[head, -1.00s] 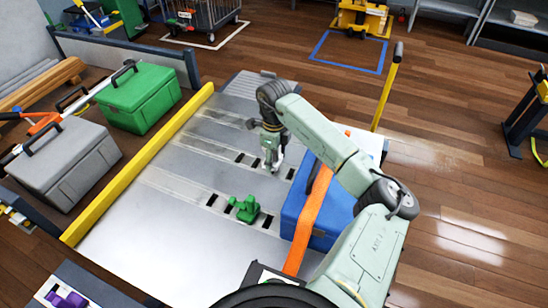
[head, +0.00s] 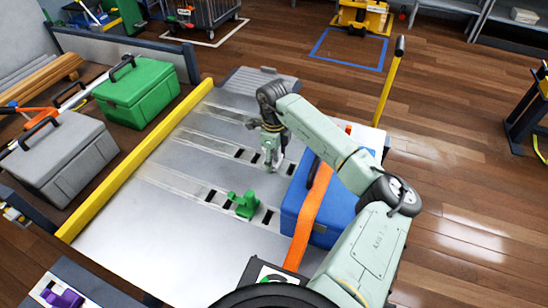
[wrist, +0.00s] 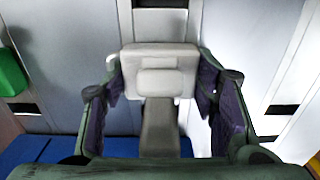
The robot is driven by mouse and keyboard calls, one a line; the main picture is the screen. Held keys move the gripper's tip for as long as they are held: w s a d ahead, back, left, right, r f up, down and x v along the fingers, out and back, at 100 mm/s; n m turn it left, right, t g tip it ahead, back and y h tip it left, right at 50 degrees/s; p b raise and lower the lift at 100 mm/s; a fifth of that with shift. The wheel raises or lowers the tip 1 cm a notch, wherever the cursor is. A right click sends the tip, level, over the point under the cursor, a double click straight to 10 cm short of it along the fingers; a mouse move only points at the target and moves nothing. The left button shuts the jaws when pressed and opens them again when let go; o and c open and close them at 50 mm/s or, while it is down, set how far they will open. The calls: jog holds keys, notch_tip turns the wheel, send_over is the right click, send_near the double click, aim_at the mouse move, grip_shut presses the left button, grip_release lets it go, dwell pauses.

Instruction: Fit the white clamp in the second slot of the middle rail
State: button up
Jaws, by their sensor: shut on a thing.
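The white clamp (wrist: 160,82) sits between the purple-padded fingers of my gripper (wrist: 162,112) in the wrist view. My gripper is shut on it. In the head view my gripper (head: 271,160) points down over the middle rail (head: 208,146), at its right part near the blue box. Dark slots (head: 239,154) of this rail show just left of the gripper, and another shows to its right. In the wrist view a dark slot (wrist: 160,4) lies ahead of the clamp, in line with it. Whether the clamp touches the rail, or which slot is under it, I cannot tell.
A green clamp (head: 243,204) stands on the near rail, left of the gripper in the wrist view. A blue box (head: 320,222) with an orange strap (head: 312,215) stands close on the right. A yellow edge bar (head: 140,160) bounds the plate's left. The plate's near left is clear.

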jog(key=shift+r, duration=0.1)
jog(key=o, duration=1.1)
notch_tip(320, 180, up, 12)
